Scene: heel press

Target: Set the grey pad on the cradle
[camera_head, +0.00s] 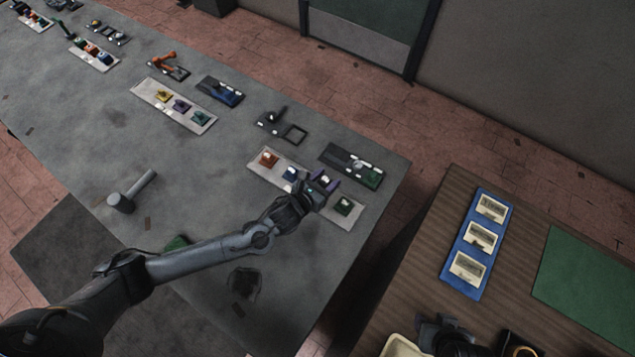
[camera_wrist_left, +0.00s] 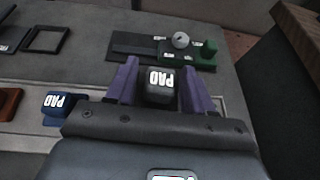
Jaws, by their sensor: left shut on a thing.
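My left gripper (camera_head: 322,184) is over the pale pad strip near the table's right end. In the left wrist view its purple fingers (camera_wrist_left: 160,88) are shut on a dark grey pad (camera_wrist_left: 160,94) marked PAD. The gripper partly hides this pad in the head view. I cannot tell whether it still touches the strip. Behind it lies a dark board (camera_head: 340,158) with a pale knob and a green block; it also shows in the left wrist view (camera_wrist_left: 130,44). I cannot tell which part is the cradle. A dark shape at the bottom edge may be my right gripper.
A square black frame (camera_head: 296,134) lies behind. A hammer (camera_head: 130,192) lies left. A wooden table with a blue tray (camera_head: 461,284) stands right.

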